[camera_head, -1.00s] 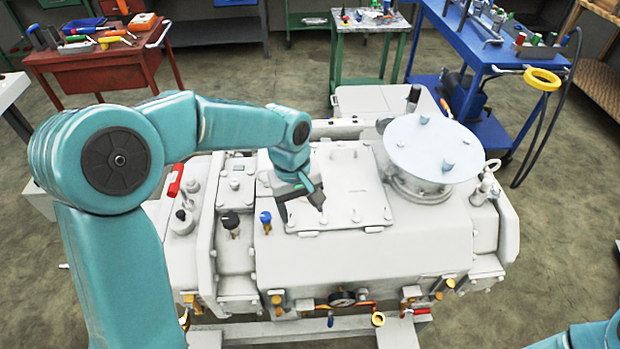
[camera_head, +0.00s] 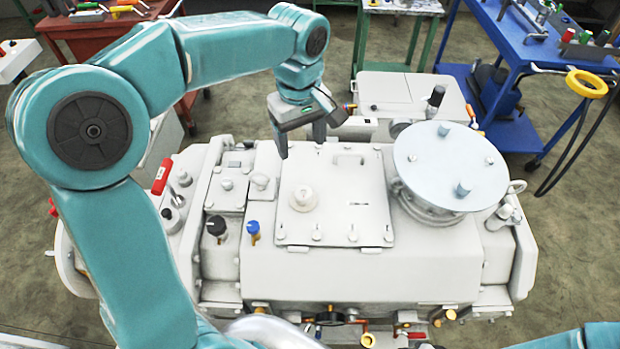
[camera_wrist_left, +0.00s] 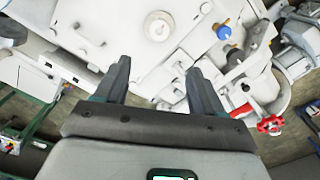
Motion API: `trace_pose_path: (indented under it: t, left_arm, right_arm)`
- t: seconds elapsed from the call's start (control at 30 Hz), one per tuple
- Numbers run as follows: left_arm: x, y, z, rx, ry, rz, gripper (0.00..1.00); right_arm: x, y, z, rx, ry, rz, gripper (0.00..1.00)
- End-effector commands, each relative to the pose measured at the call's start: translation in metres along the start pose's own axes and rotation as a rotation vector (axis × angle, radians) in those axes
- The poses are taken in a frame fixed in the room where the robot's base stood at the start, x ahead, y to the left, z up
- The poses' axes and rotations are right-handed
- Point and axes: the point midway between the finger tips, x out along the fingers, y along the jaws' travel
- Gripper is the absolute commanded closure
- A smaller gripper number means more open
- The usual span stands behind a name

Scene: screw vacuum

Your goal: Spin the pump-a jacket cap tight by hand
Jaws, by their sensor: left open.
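A round white cap (camera_head: 303,198), which looks like the jacket cap, sits on the flat cover plate (camera_head: 350,185) of the white pump. In the left wrist view the cap (camera_wrist_left: 158,25) lies beyond my fingertips, near the top edge. My left gripper (camera_head: 301,147) is open and empty, above the back edge of the plate and apart from the cap. In the left wrist view its two fingers (camera_wrist_left: 158,66) stand wide apart. Whether the cap is tight cannot be told. My right gripper is out of view.
A blue knob (camera_head: 253,232) and a black knob (camera_head: 216,228) stand left of the plate. A raised round lid (camera_head: 450,165) with bolts is to its right. A red-handled lever (camera_head: 162,177) is at the pump's left end. A blue cart (camera_head: 560,65) stands behind right.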

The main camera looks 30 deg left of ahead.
Motion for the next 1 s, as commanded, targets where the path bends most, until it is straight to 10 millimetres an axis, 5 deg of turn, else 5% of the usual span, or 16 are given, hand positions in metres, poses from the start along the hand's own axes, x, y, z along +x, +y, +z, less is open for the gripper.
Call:
trace_pose_path:
  t: [0.17,0.7,1.0]
  left_arm:
    - [0.009,-0.005,0.003,0.0,0.0,-0.003,0.31]
    - [0.127,-0.008,0.006,0.0,-0.004,-0.004,0.31]
    - [0.161,-0.004,0.005,0.001,-0.001,0.0,0.31]
  right_arm:
    - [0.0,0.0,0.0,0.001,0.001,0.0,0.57]
    - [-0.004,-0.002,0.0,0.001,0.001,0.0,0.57]
    - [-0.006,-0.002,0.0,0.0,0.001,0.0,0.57]
